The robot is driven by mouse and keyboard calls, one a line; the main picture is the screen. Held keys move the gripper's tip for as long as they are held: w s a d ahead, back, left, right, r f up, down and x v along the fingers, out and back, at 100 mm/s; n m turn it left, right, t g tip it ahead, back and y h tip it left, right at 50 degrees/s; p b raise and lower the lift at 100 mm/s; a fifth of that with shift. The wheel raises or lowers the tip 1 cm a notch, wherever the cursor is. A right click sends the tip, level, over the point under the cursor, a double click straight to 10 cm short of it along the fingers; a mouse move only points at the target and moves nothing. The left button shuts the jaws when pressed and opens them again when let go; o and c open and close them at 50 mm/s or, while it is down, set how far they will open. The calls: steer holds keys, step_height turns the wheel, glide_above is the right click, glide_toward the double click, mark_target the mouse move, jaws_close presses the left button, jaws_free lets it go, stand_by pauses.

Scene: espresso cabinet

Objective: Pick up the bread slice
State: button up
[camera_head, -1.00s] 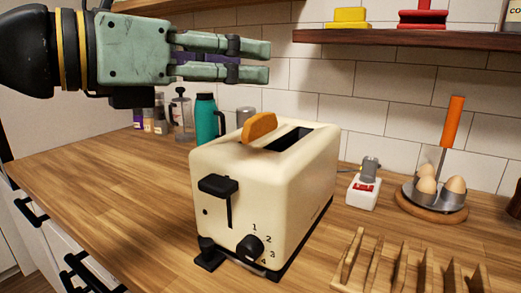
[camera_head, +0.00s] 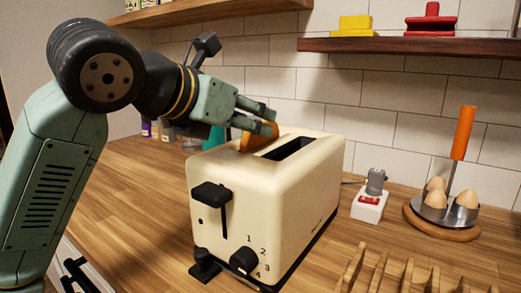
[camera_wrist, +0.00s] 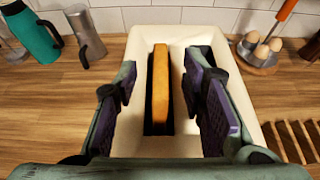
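The bread slice (camera_head: 246,141) stands upright, partly out of the left slot of the cream toaster (camera_head: 285,195). In the wrist view the slice (camera_wrist: 161,85) shows edge-on from above, in the slot of the toaster (camera_wrist: 187,146). My gripper (camera_head: 268,121) is at the top of the slice in the head view and hides part of it. In the wrist view my open gripper (camera_wrist: 164,92) has one purple-padded finger on each side of the slice, with gaps to both. The toaster's other slot is empty in the head view.
A wooden rack (camera_head: 400,275) stands in front right. A white switch box (camera_head: 369,205) and an egg holder (camera_head: 443,210) are right of the toaster. A teal flask (camera_wrist: 32,35) and a metal jug (camera_wrist: 86,35) stand behind left. A shelf (camera_head: 420,46) hangs above.

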steer(key=shift+x, duration=1.25)
steer(key=shift+d, duration=0.1)
steer(key=shift+c, duration=0.4)
jaws_close()
